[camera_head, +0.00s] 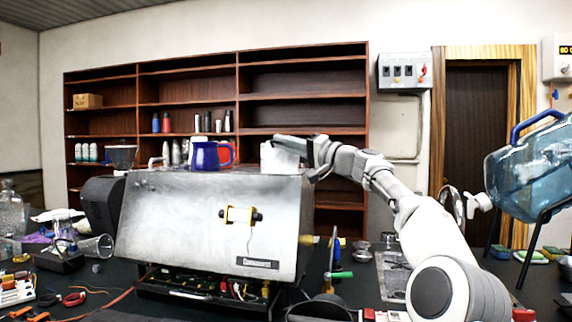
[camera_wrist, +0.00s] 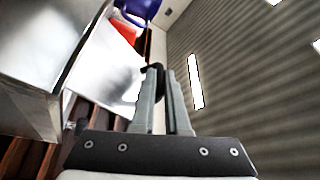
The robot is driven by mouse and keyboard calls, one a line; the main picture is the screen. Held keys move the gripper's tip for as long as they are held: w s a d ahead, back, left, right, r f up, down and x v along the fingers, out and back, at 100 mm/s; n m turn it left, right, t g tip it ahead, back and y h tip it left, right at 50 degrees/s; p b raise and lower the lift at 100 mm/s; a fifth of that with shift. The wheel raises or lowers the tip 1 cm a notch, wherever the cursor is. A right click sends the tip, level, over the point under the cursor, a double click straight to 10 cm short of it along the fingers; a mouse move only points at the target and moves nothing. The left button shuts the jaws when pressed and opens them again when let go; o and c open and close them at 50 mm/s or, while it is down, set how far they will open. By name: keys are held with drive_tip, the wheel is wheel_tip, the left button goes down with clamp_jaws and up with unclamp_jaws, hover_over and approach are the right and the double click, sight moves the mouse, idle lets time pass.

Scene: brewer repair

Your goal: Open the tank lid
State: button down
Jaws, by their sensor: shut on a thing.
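The brewer (camera_head: 205,225) is a large brushed-metal box on the dark bench, and its metal body also fills the left of the wrist view (camera_wrist: 35,65). The tank lid (camera_head: 277,160) is a pale metal plate standing up from the right end of the brewer's top; in the wrist view the lid (camera_wrist: 105,70) is a shiny panel left of my fingers. My gripper (camera_head: 283,139) reaches in from the right at the lid's upper edge. In the wrist view my gripper (camera_wrist: 160,75) is shut on a small black knob (camera_wrist: 152,68) beside the lid. The lid's hinge is hidden.
A blue mug (camera_head: 204,155) and a red mug (camera_head: 228,153) stand on the brewer's top, left of the lid. A blue water bottle (camera_head: 530,170) lies on a black stand at right. Tools and wires clutter the bench. A wooden shelf (camera_head: 300,80) stands behind.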

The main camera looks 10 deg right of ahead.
drive_tip(key=n+b, duration=0.1)
drive_tip(key=s+n+y+b, duration=0.1)
drive_tip(key=n+b, duration=0.1)
drive_tip(key=shift+s+a+f, duration=0.35)
drive_tip(key=shift+s+a+f+n+g+y+b, duration=0.1)
drive_tip(key=shift+s+a+n+g+y+b, duration=0.1)
drive_tip(key=shift+s+n+y+b, duration=0.4)
drive_tip(key=shift+s+a+f+n+g+y+b, duration=0.1)
drive_tip(key=shift+s+a+n+g+y+b, duration=0.1)
drive_tip(key=shift+s+n+b, duration=0.4)
drive_tip(key=shift+w, duration=0.1)
drive_tip(key=c, duration=1.2)
unclamp_jaws()
drive_tip(key=b+v, duration=0.5)
drive_tip(key=v, duration=1.2)
